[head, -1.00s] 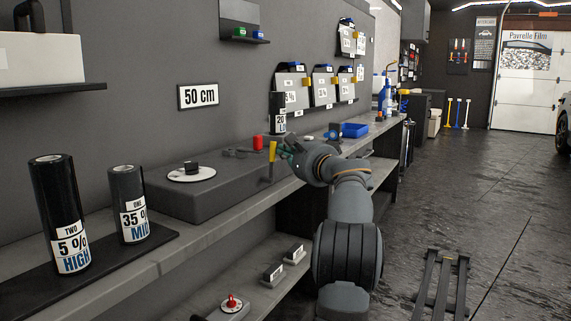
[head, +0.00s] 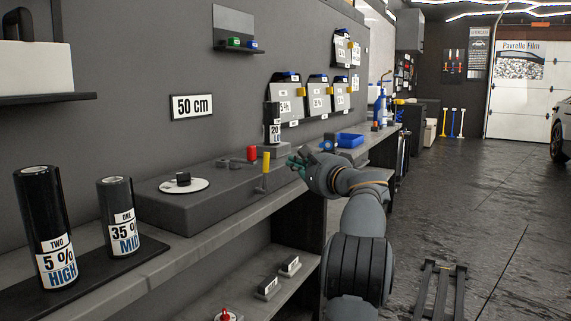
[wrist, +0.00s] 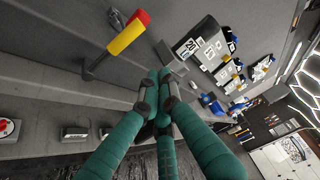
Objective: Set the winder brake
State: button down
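The winder (head: 205,205) is a low dark grey box on the bench, with a white disc (head: 183,186) bearing a black knob on top. A yellow-handled lever (head: 266,163) stands at its right front edge, just in front of a red cylinder (head: 251,153). In the wrist view the yellow grip (wrist: 126,39) is at upper left on a dark stem, with the red cylinder (wrist: 139,17) behind it. My gripper (head: 296,163), with teal fingers, is right of the lever, apparently apart from it. In the wrist view my gripper (wrist: 158,88) has its fingertips drawn together, holding nothing visible.
A film roll marked 20 (head: 272,125) stands behind the lever. Two labelled rolls (head: 48,230) (head: 121,217) stand at left. Small blocks (head: 268,287) lie on the lower shelf. The floor at right is mostly open.

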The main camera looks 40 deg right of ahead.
jog(key=s+a, duration=0.1)
jog(key=s, duration=0.5)
jog(key=shift+s+a+r, duration=0.2)
jog(key=shift+s+r, duration=0.05)
jog(key=shift+s, duration=0.05)
